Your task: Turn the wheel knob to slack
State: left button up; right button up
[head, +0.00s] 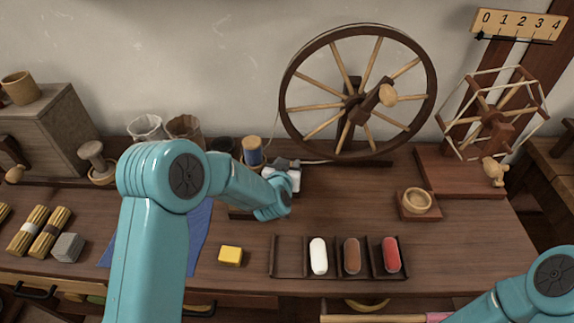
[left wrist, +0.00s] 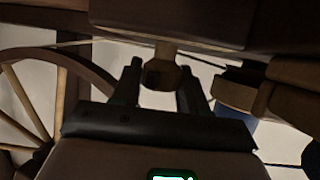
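The spinning wheel (head: 432,100) stands upright at the back of the bench, with a pale bulb-shaped handle (head: 388,95) at its hub. In the left wrist view a small faceted wooden knob (left wrist: 160,74) on a short stem sticks out of a dark wooden block (left wrist: 190,20). My left gripper (left wrist: 160,85) has one dark finger on each side of this knob, and the knob fills the gap between them. In the head view my left arm reaches left of the wheel and mostly hides the knob and fingers. My right gripper is out of view.
A spool with blue thread (head: 252,155) stands left of my gripper. A tray (head: 291,258) holds white, brown and red pieces, beside a yellow block (head: 230,256). A small bowl (head: 417,200) and a skein winder (head: 494,119) are at right. Bare bench lies between tray and wheel.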

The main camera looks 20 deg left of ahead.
pick_arm(q)
jog(key=c, duration=0.4)
jog(key=shift+r+n+y, duration=0.1)
jog(key=shift+n+y, duration=0.2)
jog(key=shift+d+n+y+p, duration=0.1)
jog(key=shift+n+y+p, duration=0.7)
jog(key=shift+y, duration=0.2)
jog(key=shift+n+g+y+p, duration=1)
jog(key=shift+n+g+y, duration=0.2)
jog(key=shift+n+y, duration=0.75)
jog(key=o, duration=1)
